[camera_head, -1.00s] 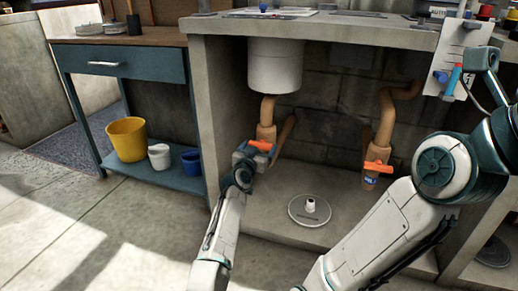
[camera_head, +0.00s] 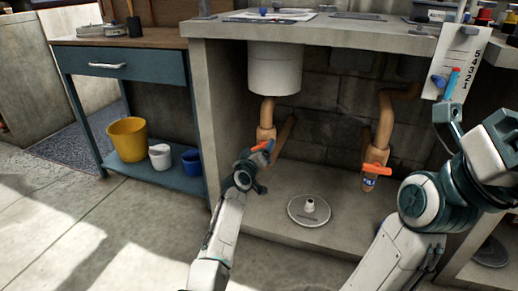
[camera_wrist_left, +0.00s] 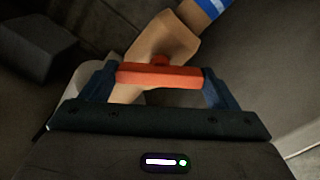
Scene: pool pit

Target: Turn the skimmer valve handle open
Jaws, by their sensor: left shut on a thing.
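The valve on the left tan pipe (camera_head: 266,132) under the counter has an orange handle (camera_head: 256,147). In the left wrist view the orange handle (camera_wrist_left: 160,76) lies between both fingers, with the pipe (camera_wrist_left: 165,42) and a blue-and-white band behind it. My left gripper (camera_head: 263,152) is shut on this handle, which slants up to the right in the head view and is partly covered by the gripper. My right gripper (camera_head: 446,115) is raised at the upper right; its jaws are not clear.
A second orange-handled valve (camera_head: 376,169) is on the right pipe. A round lid (camera_head: 309,211) lies on the floor under the counter (camera_head: 225,30). A white numbered panel (camera_head: 462,50) hangs at the right. Yellow (camera_head: 126,139) and blue (camera_head: 192,161) buckets stand on the left shelf.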

